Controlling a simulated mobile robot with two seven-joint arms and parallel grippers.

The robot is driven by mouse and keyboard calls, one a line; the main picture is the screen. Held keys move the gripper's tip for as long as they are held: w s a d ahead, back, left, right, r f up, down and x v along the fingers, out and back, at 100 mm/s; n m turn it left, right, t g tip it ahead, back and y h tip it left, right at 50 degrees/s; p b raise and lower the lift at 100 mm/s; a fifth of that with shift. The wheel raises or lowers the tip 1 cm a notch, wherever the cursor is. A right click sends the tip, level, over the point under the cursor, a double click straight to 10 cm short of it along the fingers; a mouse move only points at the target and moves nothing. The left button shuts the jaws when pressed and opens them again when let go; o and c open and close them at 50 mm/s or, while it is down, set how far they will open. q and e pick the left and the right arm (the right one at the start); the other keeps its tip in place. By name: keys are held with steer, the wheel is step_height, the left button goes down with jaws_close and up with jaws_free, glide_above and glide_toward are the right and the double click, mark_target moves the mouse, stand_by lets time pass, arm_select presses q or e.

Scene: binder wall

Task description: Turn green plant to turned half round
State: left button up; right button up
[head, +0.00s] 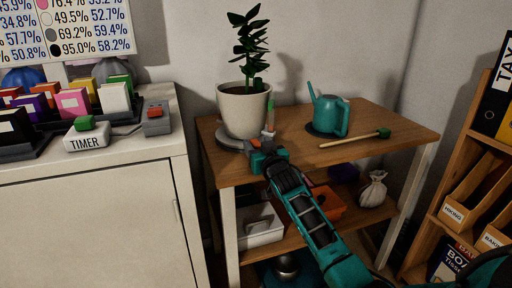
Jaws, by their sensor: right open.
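The green plant (251,45) stands upright in a pale round pot (242,108) at the left end of a wooden table. The pot rests on a grey round base (228,139). My right gripper (261,139) is open at the front right of the pot, low by its foot. Its arm reaches in from the lower right. I cannot tell whether a finger touches the pot or the base. The gripper hides part of the base's right side. My left gripper is not in view.
A teal watering can (328,115) stands on a dark round mat right of the plant. A stick with a green end (355,139) lies in front of it. A white cabinet (90,210) with a timer (86,139) is left. A shelf of binders (470,185) is right.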

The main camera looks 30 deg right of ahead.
steer(key=shift+x, duration=0.95)
steer(key=shift+c, duration=0.4)
jaws_close()
